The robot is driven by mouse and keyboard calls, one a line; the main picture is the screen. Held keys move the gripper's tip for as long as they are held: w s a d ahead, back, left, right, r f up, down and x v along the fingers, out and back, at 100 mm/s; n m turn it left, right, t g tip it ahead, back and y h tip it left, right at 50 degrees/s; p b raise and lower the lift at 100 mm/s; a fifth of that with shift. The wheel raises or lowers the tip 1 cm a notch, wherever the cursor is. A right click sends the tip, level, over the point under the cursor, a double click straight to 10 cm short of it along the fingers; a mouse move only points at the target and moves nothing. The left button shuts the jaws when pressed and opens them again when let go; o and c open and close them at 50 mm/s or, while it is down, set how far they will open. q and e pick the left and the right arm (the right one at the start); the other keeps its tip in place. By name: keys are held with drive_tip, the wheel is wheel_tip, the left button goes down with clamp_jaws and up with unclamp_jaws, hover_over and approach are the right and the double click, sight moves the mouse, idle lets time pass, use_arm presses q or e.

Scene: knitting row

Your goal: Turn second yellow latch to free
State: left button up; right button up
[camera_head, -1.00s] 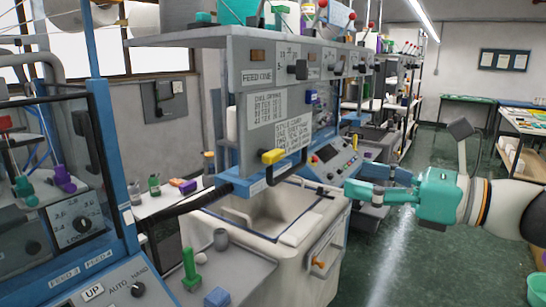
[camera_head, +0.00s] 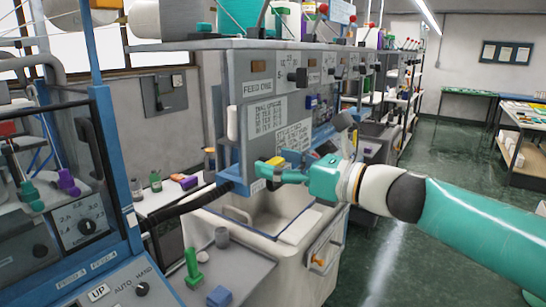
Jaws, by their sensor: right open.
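A yellow latch (camera_head: 275,161) sits low on the front of the grey machine panel marked FEED ONE (camera_head: 262,87), above the cream bin. My right gripper (camera_head: 262,172), teal, reaches in from the right with its fingertips at the latch. It is open, and its fingers partly cover the latch and the handle beside it. I cannot tell whether the fingers touch the latch. A second latch-like piece, orange-yellow (camera_head: 318,261), is on the front of the bin. My left gripper is out of view.
The cream bin (camera_head: 322,240) stands below the panel, with a black hose (camera_head: 180,207) running to its left. A grey bench top with a green peg (camera_head: 192,265) and a blue block (camera_head: 219,296) lies in front. Green floor is free at the right.

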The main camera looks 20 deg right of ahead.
drive_tip(key=shift+w+a, duration=0.35)
drive_tip(key=shift+w, duration=0.05)
